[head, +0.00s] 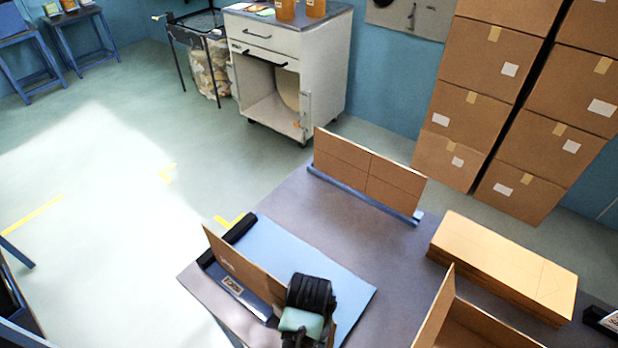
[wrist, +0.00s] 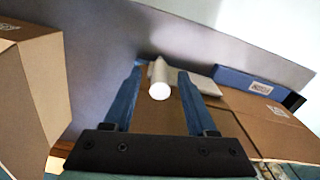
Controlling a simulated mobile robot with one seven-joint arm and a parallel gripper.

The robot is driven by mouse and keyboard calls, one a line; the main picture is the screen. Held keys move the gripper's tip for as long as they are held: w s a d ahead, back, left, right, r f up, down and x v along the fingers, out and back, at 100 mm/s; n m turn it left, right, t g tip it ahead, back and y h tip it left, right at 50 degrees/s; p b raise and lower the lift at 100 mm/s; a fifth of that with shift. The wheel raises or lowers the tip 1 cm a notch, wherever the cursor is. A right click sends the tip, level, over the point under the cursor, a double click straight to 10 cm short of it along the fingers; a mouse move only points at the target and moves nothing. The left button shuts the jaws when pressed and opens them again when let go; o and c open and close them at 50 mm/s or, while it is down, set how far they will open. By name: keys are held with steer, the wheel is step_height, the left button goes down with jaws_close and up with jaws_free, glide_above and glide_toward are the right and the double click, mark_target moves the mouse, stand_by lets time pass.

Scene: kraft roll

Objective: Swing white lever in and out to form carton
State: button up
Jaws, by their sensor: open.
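The white lever (wrist: 159,90) shows its round end in the wrist view, in line with the gap between my fingers. I cannot tell whether it lies between them in depth. My gripper (wrist: 160,74) is open, with a blue finger on each side of the lever and no clear contact. A brown cardboard panel (wrist: 158,120) lies behind the fingers, and more cardboard (wrist: 270,128) extends to the right. My wrist hides the lever there.
A light blue mat (head: 335,280) lies on the grey table (head: 380,255). A cardboard piece (head: 368,175) stands in a blue holder at the back. Flat cardboard (head: 505,265) is stacked at right, with an open carton (head: 465,325) in front. The table's middle is clear.

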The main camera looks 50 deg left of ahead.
steer(key=shift+f, duration=1.35)
steer(key=shift+c, duration=0.2)
jaws_close()
steer(key=shift+w, duration=0.1)
